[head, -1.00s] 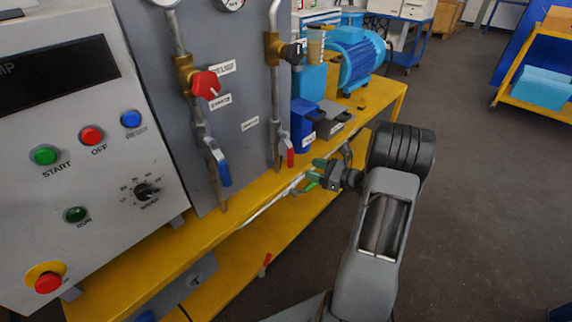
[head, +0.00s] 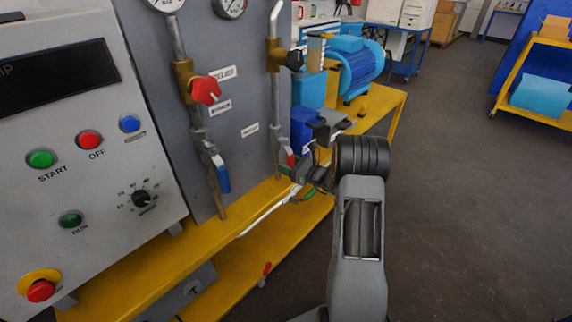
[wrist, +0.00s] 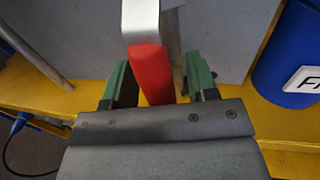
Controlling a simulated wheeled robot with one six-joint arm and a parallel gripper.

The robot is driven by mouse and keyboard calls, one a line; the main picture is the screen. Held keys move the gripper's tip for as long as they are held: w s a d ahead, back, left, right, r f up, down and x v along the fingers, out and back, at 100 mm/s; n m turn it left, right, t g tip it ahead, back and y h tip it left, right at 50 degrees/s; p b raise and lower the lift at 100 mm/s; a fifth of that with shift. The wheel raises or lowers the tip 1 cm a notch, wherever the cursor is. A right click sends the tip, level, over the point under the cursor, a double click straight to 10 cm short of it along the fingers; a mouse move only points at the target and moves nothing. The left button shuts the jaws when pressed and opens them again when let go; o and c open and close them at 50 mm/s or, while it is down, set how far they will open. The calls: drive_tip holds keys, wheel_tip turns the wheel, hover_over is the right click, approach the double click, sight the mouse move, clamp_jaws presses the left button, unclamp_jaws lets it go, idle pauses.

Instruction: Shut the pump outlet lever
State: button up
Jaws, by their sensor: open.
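A lever with a red handle hangs at the lower end of the right-hand pipe (head: 275,110) on the grey panel. Its red handle (head: 291,160) is partly hidden by my gripper (head: 293,180) in the head view. In the wrist view the red handle (wrist: 152,72), with a bare metal upper part (wrist: 140,20), points down between the green fingers of my gripper (wrist: 160,85). The fingers are open, one on each side of it, with gaps showing. A blue-handled lever (head: 222,178) hangs on the left-hand pipe. Which lever is labelled pump outlet is not readable.
A red knob (head: 206,90) and a control box (head: 75,150) stand to the left. A blue bin (head: 302,127) is close to the right of the red lever; it also shows in the wrist view (wrist: 290,55). The yellow bench (head: 190,245) runs below.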

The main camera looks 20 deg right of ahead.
drive_tip(key=shift+w+a, duration=0.25)
drive_tip(key=shift+w, duration=0.05)
clamp_jaws()
idle(0.5)
